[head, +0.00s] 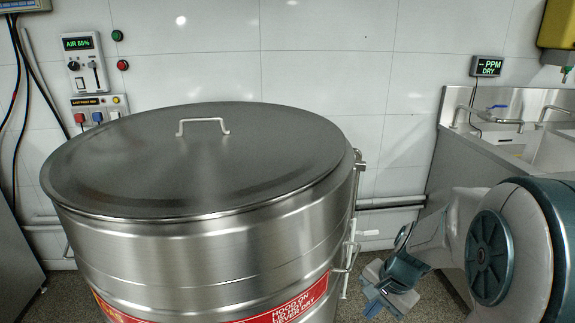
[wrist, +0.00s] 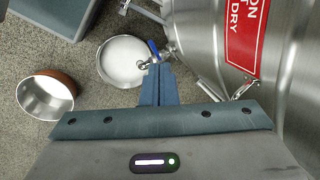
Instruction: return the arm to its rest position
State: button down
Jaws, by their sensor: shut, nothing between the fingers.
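My gripper (head: 378,298) is low on the right of the big steel vessel in the head view, at the end of my bent arm. In the wrist view its two blue-grey fingers (wrist: 159,84) are together with nothing between them. They point towards a small valve with a blue handle (wrist: 153,49) on the vessel's side. I cannot tell whether the fingertips touch the valve.
The lidded steel vessel (head: 205,240) fills the middle, close to my arm. In the wrist view a round pan with a white inside (wrist: 121,58) and a copper-coloured pot (wrist: 66,88) are on the speckled floor. A steel sink (head: 550,150) stands at the right.

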jog(key=s+a+r+n+h+p, duration=0.1)
jog(key=s+r+n+p, duration=0.2)
jog(key=r, duration=0.4)
jog(key=s+a+r+n+t+p, duration=0.1)
jog(key=s+r+n+p, duration=0.2)
jog(key=r, duration=0.5)
jog(key=s+a+r+n+h+p, duration=0.1)
jog(key=s+r+n+p, duration=0.2)
jog(key=s+r+p, duration=0.2)
notch_tip(320, 180, up, 4)
jog(key=shift+s+a+f+n+h+p, duration=0.2)
jog(key=shift+f+n+h+p, duration=0.15)
jog(key=shift+p, duration=0.75)
jog(key=shift+r, duration=0.1)
